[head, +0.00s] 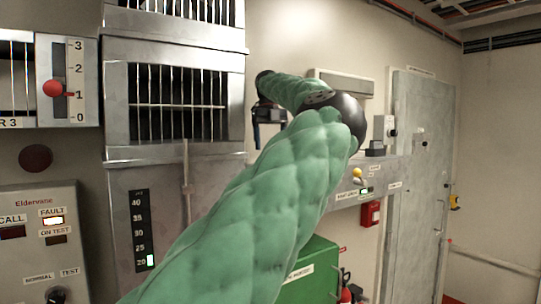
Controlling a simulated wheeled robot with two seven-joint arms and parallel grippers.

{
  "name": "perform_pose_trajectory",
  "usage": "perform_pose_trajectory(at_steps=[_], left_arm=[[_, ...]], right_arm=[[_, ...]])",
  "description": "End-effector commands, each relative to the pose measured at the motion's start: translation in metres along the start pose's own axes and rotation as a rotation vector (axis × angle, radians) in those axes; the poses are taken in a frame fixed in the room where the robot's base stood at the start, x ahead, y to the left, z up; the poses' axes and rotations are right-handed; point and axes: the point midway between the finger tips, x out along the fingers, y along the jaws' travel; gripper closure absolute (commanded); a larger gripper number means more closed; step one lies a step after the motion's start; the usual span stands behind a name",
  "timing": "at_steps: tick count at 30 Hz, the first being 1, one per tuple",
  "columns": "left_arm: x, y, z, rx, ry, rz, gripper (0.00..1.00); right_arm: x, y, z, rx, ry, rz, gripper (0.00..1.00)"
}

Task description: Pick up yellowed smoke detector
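I see nothing that I can clearly make out as a yellowed smoke detector. An arm in green padding, which I take as my left, rises from the bottom left, bends at a dark joint and turns back left. Its dark gripper (268,113) hangs in front of the pale wall, left of the ledge and apart from the yellow thing. Its fingers are too small and dark to read. My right gripper is not in view.
Metal cabinets with barred windows (178,105) stand close at the left, beside a control panel (40,235). A green box (312,272) sits low behind my arm. A grey ledge (345,196), a red box (370,213) and a grey door (415,180) are at the right.

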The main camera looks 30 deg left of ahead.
Motion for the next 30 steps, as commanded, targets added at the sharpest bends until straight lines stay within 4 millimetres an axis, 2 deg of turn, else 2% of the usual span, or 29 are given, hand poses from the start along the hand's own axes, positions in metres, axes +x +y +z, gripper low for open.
perform_pose_trajectory(at_steps=[6, 15, 16, 23, 24, 30], left_arm=[[0.021, 0.001, 0.000, -0.001, 0.001, 0.002, 0.27], [0.026, 0.001, 0.001, 0.000, -0.001, 0.001, 0.27], [0.026, 0.001, 0.001, 0.000, 0.000, 0.001, 0.28], [0.026, 0.001, 0.001, -0.001, 0.000, 0.001, 0.74], [0.026, 0.001, 0.001, -0.001, 0.000, 0.001, 0.77], [0.025, 0.001, 0.001, -0.001, -0.001, 0.001, 0.77]], right_arm=[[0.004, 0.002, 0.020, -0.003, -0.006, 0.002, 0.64], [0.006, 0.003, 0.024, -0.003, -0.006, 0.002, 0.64], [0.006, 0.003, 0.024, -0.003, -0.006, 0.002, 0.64], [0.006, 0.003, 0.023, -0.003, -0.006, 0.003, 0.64], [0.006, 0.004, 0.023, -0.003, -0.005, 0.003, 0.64], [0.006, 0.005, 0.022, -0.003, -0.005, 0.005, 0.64]])
